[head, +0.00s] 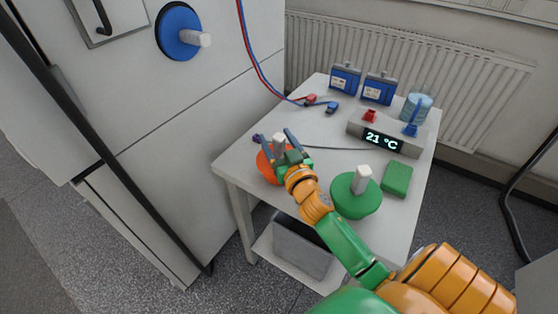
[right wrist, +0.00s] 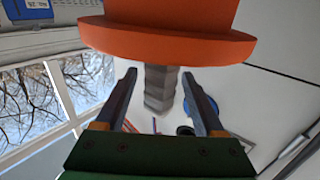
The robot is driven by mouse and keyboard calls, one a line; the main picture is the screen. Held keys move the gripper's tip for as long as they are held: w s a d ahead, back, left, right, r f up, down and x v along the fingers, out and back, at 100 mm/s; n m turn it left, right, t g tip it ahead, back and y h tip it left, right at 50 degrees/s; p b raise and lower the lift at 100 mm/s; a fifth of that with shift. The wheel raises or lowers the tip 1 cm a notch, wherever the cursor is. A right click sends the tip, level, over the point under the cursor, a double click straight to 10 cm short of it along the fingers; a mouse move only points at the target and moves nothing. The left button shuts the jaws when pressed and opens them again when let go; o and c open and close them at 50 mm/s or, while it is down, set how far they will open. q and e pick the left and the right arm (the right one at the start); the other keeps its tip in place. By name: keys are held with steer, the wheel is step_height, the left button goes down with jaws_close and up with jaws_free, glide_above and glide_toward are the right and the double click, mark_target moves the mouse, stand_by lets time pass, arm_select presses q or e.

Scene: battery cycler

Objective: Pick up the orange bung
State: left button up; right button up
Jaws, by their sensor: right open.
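The orange bung (head: 266,170) sits on the white table near its left edge. Its pale grey handle (head: 279,144) stands up from it. My right gripper (head: 279,145) is at the bung, with its fingers open on either side of the handle. In the right wrist view the orange bung (right wrist: 165,40) fills the top and its grey handle (right wrist: 160,88) lies between the spread fingers, with gaps on both sides. The gripper partly hides the bung in the head view. My left gripper is not in view.
A green bung (head: 352,200) stands right of the orange one, close to my right arm. A green block (head: 397,179), a temperature display unit (head: 402,145), blue battery packs (head: 378,89) and cables are also there. A blue bung (head: 176,32) is in the white cabinet (head: 140,95).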

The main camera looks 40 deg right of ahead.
steer(key=shift+w+d+f, duration=0.15)
steer(key=shift+w, duration=0.35)
steer(key=shift+w+d+f, duration=0.1)
steer(key=shift+w+f, duration=0.05)
steer(key=shift+w, duration=0.3)
steer(key=shift+s+r, duration=0.15)
steer(key=shift+s, duration=0.1)
steer(key=c, duration=0.6)
jaws_close()
